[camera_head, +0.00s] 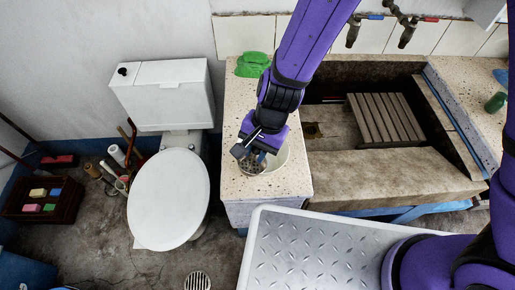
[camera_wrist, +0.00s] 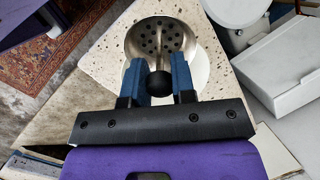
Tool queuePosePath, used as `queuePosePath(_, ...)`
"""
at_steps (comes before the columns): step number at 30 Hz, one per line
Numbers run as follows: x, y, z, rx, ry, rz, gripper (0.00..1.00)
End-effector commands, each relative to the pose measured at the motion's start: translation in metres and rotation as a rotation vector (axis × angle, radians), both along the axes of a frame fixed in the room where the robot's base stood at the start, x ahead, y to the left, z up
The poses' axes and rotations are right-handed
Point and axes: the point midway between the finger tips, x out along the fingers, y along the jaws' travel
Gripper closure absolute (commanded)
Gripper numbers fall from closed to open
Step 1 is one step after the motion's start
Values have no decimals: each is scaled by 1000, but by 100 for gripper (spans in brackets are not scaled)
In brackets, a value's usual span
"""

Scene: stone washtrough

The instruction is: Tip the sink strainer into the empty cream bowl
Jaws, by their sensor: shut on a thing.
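The sink strainer (camera_head: 252,164) is a round metal basket with holes. It hangs at my gripper (camera_head: 258,148), over the speckled counter beside the trough. In the wrist view, my gripper's blue fingers (camera_wrist: 158,82) are shut on the strainer's black knob, and the perforated strainer (camera_wrist: 148,42) shows beyond it. The cream bowl (camera_head: 280,158) stands on the counter, with its right rim showing past my gripper. The strainer overlaps the bowl's left front part in the head view. The bowl's inside is mostly hidden, and the height gap cannot be told.
A green cloth (camera_head: 252,64) lies at the back of the counter (camera_head: 235,188). The stone trough (camera_head: 395,178) with a slatted board (camera_head: 385,118) is on the right, under taps. A white toilet (camera_head: 170,198) stands left. The counter's front edge is close to the bowl.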

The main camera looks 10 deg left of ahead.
Motion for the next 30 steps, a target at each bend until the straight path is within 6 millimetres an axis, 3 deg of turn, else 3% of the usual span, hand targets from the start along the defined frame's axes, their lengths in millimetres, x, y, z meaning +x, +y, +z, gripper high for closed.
queuePosePath(30,-14,16,-5,-198,-170,3,100)
